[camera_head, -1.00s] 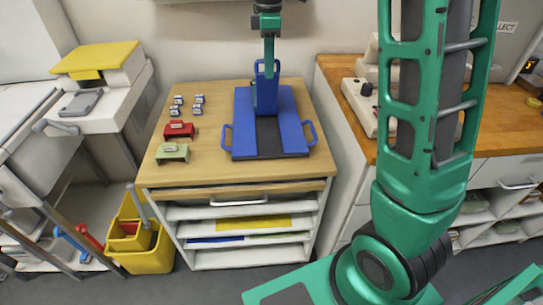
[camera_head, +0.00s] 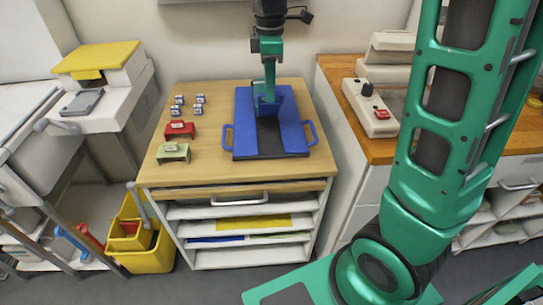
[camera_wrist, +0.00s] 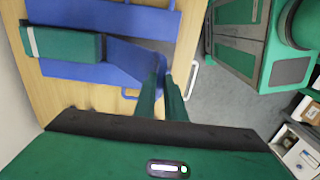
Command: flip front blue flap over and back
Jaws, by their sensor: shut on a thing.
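A blue folding board (camera_head: 243,125) lies on the wooden table, with a dark strip (camera_head: 268,140) down its middle. The front blue flap (camera_head: 268,106) stands raised from the middle, tilted toward the table's front edge; it also shows in the wrist view (camera_wrist: 125,55). My gripper (camera_head: 269,97) is above it. In the wrist view my gripper (camera_wrist: 163,75) is shut on the flap at its free, handle end. The fingers hide part of the handle. The blue side handles (camera_head: 226,136) (camera_head: 311,133) stick out left and right.
A red block (camera_head: 180,130), a green block (camera_head: 173,152) and several small labelled items (camera_head: 188,105) sit on the table left of the board. Shelves are below. A yellow bucket (camera_head: 150,250) is on the floor. A counter (camera_head: 380,150) stands at right.

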